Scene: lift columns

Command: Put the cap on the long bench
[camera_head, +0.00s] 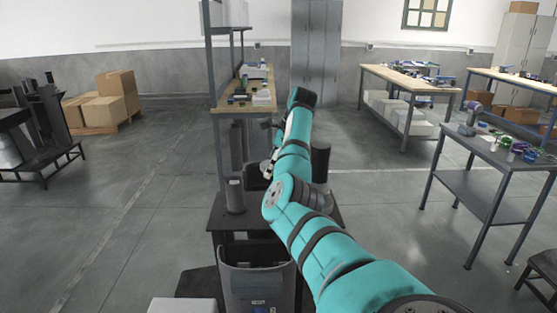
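I cannot make out a cap for certain. A dark stand (222,222) in front of me bears dark cylinders, one at its left (236,197) and one at its right (320,160). My teal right arm comes in from the lower right and reaches over the stand. What seems to be my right gripper (268,166) is small and partly hidden by the arm, near the stand's back. Its fingers are not clear. My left gripper is out of view. A wooden-topped bench (407,82) stands at the back right, with small items on top; I cannot tell if it is the long bench.
A shelved workbench (228,109) stands behind the stand. A dark table (476,146) with small coloured items is at the right, a stool (545,262) at the lower right. Cardboard boxes (104,110) are at the back left.

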